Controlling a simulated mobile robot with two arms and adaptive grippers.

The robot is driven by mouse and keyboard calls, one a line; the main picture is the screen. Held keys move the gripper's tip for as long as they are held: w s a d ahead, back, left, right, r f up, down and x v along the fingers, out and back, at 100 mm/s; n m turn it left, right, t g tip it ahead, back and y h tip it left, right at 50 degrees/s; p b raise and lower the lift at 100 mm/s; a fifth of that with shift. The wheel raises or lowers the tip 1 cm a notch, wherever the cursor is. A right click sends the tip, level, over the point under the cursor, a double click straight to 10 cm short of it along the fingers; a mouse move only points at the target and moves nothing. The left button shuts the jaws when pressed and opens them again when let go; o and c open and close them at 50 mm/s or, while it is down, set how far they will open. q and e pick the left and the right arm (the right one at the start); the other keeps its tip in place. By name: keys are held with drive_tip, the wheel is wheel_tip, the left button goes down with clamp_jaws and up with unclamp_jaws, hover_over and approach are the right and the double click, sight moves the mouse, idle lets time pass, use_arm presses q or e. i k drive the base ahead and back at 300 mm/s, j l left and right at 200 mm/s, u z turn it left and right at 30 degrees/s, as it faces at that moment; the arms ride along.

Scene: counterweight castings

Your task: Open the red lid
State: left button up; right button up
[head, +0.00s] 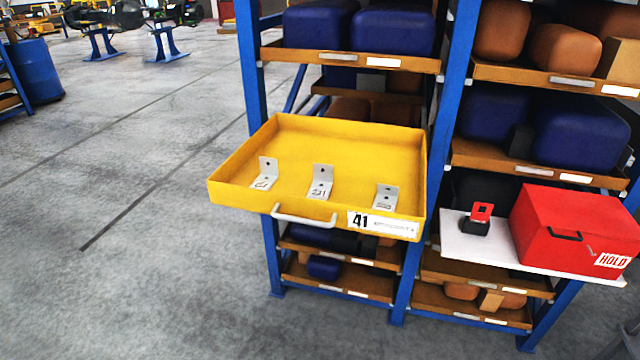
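A red box (560,240) with a red lid (580,212) stands on a white shelf board (490,252) at the right. The lid looks shut. A black handle (565,236) is on its front side and a white "HOLD" label (612,261) is at its right. The right end of the box runs to the picture's edge. Neither of my grippers shows in the head view.
A small black item with a red top (477,216) stands on the board left of the box. A yellow tray (240,160) marked 41, with three metal brackets, sticks out from the blue rack (455,110). The grey floor (130,270) at left is clear.

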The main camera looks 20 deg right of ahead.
sight(579, 212)
drive_tip(key=z, duration=2)
